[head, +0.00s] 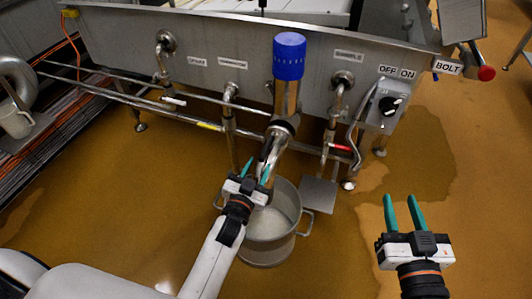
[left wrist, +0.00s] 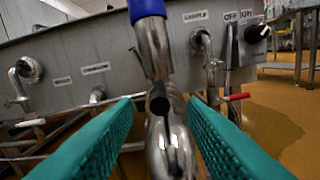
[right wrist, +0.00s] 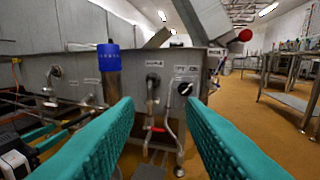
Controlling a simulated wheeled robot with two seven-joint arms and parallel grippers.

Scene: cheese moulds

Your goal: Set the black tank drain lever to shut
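A thick shiny drain pipe (head: 286,97) with a blue sleeve (head: 289,57) comes down from the tank front (head: 215,55). My right gripper (head: 401,199) is open and empty over the floor at the right.
A metal pot (head: 270,252) with pale contents stands under the pipe. A box with a black knob (head: 389,105) is labelled OFF and ON. A red-handled valve (head: 342,147) and a red knob (head: 486,73) are nearby. Free floor lies right of the pot.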

